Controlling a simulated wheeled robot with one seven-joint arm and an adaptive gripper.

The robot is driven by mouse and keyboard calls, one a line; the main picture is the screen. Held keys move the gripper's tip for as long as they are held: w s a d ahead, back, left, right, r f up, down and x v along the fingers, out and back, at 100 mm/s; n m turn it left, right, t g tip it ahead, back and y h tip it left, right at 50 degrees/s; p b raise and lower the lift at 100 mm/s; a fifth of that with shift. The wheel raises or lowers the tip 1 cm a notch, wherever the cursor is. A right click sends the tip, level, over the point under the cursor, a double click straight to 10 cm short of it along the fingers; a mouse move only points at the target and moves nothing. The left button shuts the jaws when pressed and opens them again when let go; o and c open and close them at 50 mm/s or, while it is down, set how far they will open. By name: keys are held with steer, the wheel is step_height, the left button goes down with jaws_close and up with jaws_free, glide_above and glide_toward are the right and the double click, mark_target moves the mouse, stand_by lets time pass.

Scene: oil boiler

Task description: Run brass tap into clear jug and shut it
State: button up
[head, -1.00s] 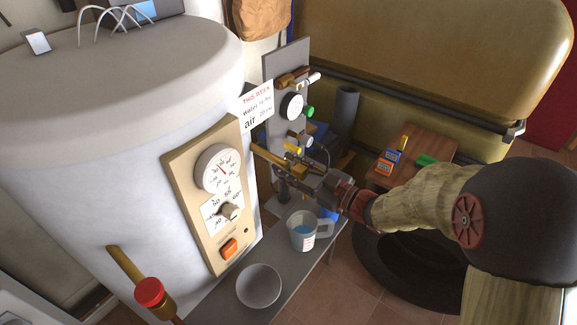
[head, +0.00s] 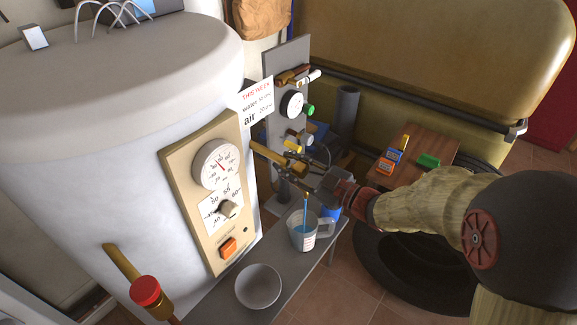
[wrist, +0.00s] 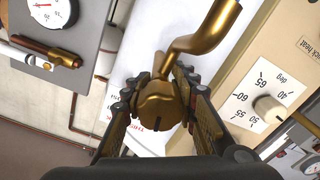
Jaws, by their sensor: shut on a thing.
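The brass tap (head: 268,154) sticks out from the white tank. In the wrist view its round brass part (wrist: 157,106) sits between the fingers of my gripper (wrist: 160,90), and its curved spout (wrist: 205,38) shows beyond them. My gripper (head: 305,168) is shut on the tap and hides part of it in the head view. A thin blue stream of water (head: 306,207) falls into the clear jug (head: 300,241). The jug stands upright on the grey bench below the tap, with its handle to the right and bluish water inside.
A pale bowl (head: 258,287) sits on the grey bench (head: 212,300) in front of the jug. A gauge panel (head: 202,190) is on the tank. A red-capped brass valve (head: 146,290) is at lower left. A grey board with a gauge (head: 291,103) stands behind my gripper.

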steer(key=o, duration=1.2)
steer(key=shift+o, duration=0.2)
steer(key=shift+d, duration=0.1)
steer(key=v, duration=1.2)
